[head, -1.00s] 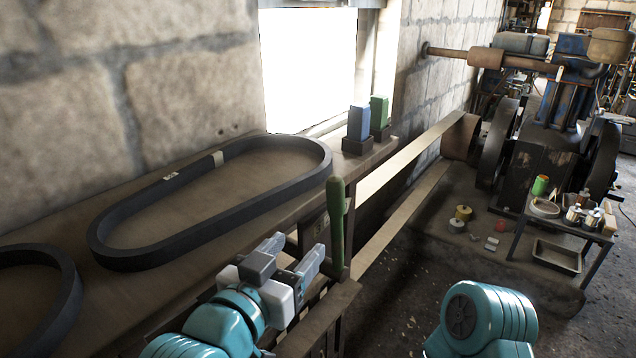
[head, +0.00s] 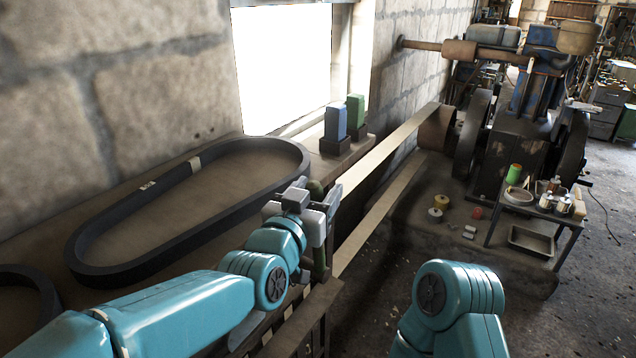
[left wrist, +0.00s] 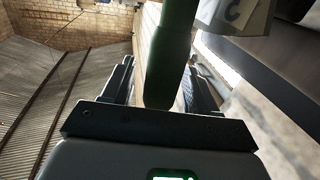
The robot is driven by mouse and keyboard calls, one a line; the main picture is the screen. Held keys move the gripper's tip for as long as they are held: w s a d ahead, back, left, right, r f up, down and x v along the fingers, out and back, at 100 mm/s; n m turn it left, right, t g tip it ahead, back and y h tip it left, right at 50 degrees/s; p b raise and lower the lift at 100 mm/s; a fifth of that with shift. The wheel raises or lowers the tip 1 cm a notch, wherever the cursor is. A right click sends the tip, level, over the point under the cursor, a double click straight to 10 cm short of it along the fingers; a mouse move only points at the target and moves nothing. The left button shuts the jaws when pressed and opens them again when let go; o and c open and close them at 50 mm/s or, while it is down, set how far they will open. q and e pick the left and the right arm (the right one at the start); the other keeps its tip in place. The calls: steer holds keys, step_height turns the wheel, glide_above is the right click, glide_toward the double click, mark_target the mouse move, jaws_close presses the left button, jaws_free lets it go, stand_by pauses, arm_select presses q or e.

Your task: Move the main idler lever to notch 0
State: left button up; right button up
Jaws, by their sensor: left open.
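The main idler lever has a green handle (head: 319,263) standing at the front edge of the bench, and its middle is hidden behind my left gripper in the head view. My left gripper (head: 320,194) is open at the handle. In the left wrist view the green handle (left wrist: 170,55) runs down between the two dark, spread fingers of my left gripper (left wrist: 162,82), with gaps on both sides. A pale plate (left wrist: 238,14) with a partly cut-off dark mark is beside it. The notches cannot be made out. My right gripper is out of view.
A large black belt loop (head: 90,262) lies on the bench. A blue block (head: 335,122) and a green block (head: 355,110) stand behind the lever. A pale flat belt (head: 385,152) runs to the engine (head: 515,140). A small table (head: 556,217) holds jars at right.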

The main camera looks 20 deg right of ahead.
arm_select(q)
steer(key=shift+w+d, duration=0.4)
steer(key=shift+w, duration=0.1)
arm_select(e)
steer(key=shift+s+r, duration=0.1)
arm_select(q)
steer(key=shift+c, duration=0.2)
